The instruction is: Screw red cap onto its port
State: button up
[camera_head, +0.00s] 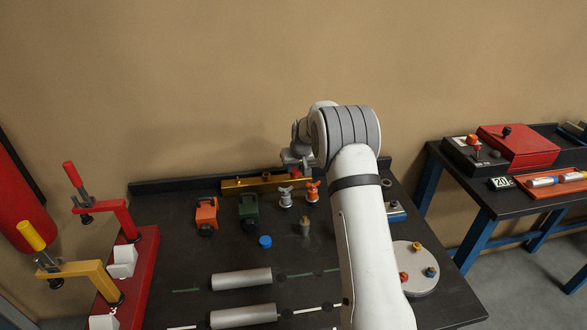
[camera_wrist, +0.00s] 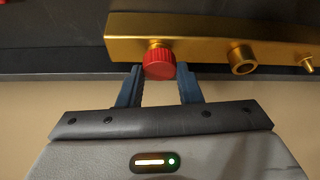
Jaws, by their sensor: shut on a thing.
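The red cap (camera_wrist: 159,64) is ribbed and sits at a port of the gold bar (camera_wrist: 215,27) in the wrist view. A bit of brass shows between the cap and the bar; whether threads are engaged cannot be seen. My gripper (camera_wrist: 159,72) is shut on the red cap, with one blue-grey finger on each side. To its right on the bar is an open, uncapped brass port (camera_wrist: 242,60). In the head view the gold bar (camera_head: 240,186) lies along the table's back edge, and the red cap (camera_head: 295,172) shows partly below my wrist.
Two valves, one white-handled (camera_head: 285,197) and one orange-handled (camera_head: 312,191), stand before the bar. Red and yellow clamps (camera_head: 108,210) stand far left.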

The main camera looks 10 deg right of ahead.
dwell(0.6)
jog(key=shift+r+m, duration=0.1)
jog(key=shift+m, duration=0.2)
jog(key=shift+f+m+h, duration=0.2)
jog(key=shift+m+h, duration=0.4)
jog(key=shift+m, duration=0.3)
jog(key=shift+r+m, duration=0.15)
jog(key=shift+m, duration=0.15)
jog(key=shift+m+h+b, duration=0.3)
jog(key=shift+m+b, duration=0.1)
jog(key=shift+b, duration=0.4)
jog(key=shift+d+m+h+b, duration=0.1)
jog(key=shift+m+h+b, duration=0.4)
jog(key=shift+m+b, duration=0.75)
jog(key=shift+m+g+b, duration=0.3)
jog(key=shift+m+b, duration=0.05)
jog(key=shift+b, duration=0.45)
